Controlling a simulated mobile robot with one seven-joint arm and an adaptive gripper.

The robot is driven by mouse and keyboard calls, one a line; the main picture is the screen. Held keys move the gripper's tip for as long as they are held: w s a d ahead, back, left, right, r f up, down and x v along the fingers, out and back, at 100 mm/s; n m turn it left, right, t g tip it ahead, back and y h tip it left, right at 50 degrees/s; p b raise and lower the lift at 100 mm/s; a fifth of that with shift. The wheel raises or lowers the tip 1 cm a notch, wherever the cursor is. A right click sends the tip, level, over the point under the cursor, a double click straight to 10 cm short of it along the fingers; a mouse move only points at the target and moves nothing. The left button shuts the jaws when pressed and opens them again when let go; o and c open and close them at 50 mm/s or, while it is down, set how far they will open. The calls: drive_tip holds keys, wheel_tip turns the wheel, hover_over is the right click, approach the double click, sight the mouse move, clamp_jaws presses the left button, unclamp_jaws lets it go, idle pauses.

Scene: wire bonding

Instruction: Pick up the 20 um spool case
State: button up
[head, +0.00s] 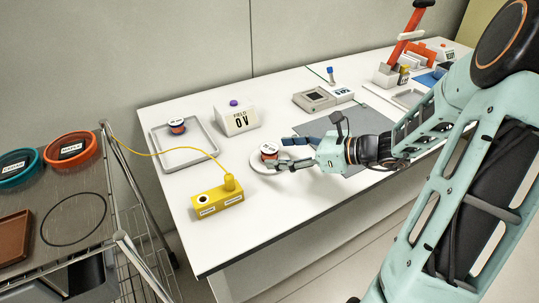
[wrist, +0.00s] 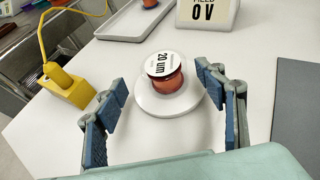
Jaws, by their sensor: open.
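The 20 um spool case (wrist: 165,77) is a small reddish-orange cylinder with a white lid labelled "20 um". It sits upright on a round white stand (wrist: 165,103) on the white table. In the head view the spool case (head: 269,151) is at my fingertips. My gripper (wrist: 165,100) is open, with one blue-padded finger on each side of the stand's near part. The case lies a little beyond the fingertips, between their lines, and I see no contact. In the head view my gripper (head: 285,153) comes in from the right.
A grey tray (head: 160,159) with another spool (head: 177,127) stands at the back left. A yellow block (head: 217,200) with a plug and cord is at the near left. A white "0 V" box (head: 236,121) stands behind. A grey mat (head: 352,163) lies to the right.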

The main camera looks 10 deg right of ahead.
sight(269, 151)
drive_tip(key=x, duration=0.2)
drive_tip(key=b+x, duration=0.1)
drive_tip(key=x, duration=0.1)
drive_tip(key=shift+w+d+f, duration=0.1)
drive_tip(key=shift+w+d, duration=0.1)
drive_tip(key=shift+d, duration=0.05)
drive_tip(key=shift+w+a+f, duration=0.1)
drive_tip(key=shift+w+a, duration=0.15)
drive_tip(key=shift+a, duration=0.1)
drive_tip(key=c, duration=1.4)
